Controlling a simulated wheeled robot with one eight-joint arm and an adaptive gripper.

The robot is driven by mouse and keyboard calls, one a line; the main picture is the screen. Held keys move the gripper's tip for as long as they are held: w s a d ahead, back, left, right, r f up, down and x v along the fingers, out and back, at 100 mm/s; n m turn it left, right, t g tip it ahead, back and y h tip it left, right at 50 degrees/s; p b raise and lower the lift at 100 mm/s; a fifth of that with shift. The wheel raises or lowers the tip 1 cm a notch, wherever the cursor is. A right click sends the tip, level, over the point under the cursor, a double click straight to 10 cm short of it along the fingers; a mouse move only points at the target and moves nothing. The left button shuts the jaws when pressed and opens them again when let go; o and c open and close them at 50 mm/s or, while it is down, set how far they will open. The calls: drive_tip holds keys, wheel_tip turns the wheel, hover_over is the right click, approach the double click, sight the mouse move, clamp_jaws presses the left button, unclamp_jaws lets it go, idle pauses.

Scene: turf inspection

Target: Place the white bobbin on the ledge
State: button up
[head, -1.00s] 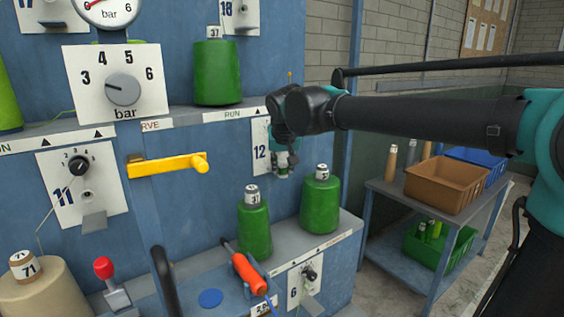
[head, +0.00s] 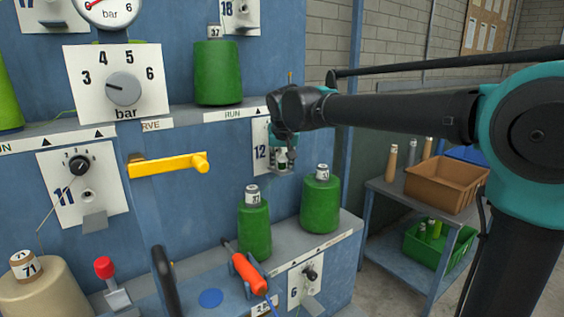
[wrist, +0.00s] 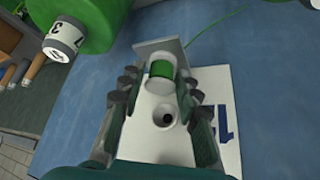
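The white bobbin (wrist: 161,80), with white ends and a green band of thread, stands at the small grey ledge (wrist: 160,46) of the panel marked 12 (wrist: 218,125). It also shows, small, in the head view (head: 282,159), just below my gripper (head: 285,143). In the wrist view my gripper's fingers (wrist: 158,86) lie on either side of the bobbin, with a narrow gap visible on both sides, so they look open. The bobbin's base seems to rest on the ledge, but the exact contact is hard to see.
Two green cones (head: 255,224) (head: 320,200) stand on the lower shelf below my gripper. A yellow handle (head: 168,165) sticks out at left. A cart (head: 385,187) with an orange-brown bin (head: 446,184) stands at right.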

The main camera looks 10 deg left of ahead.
drive_tip(key=shift+o, duration=0.8)
drive_tip(key=shift+r, duration=0.15)
drive_tip(key=v, duration=1.2)
drive_tip(key=d+f+m+g+h, duration=0.1)
drive_tip(key=d+f+m, duration=0.1)
drive_tip(key=d+f, duration=1.95)
drive_tip(key=s+d+f+m+g, duration=0.1)
drive_tip(key=s+d+f, duration=1.4)
drive_tip(key=f, duration=0.3)
drive_tip(key=shift+s+f+h, duration=0.35)
drive_tip(key=shift+s+h, duration=0.05)
drive_tip(key=shift+s, duration=0.1)
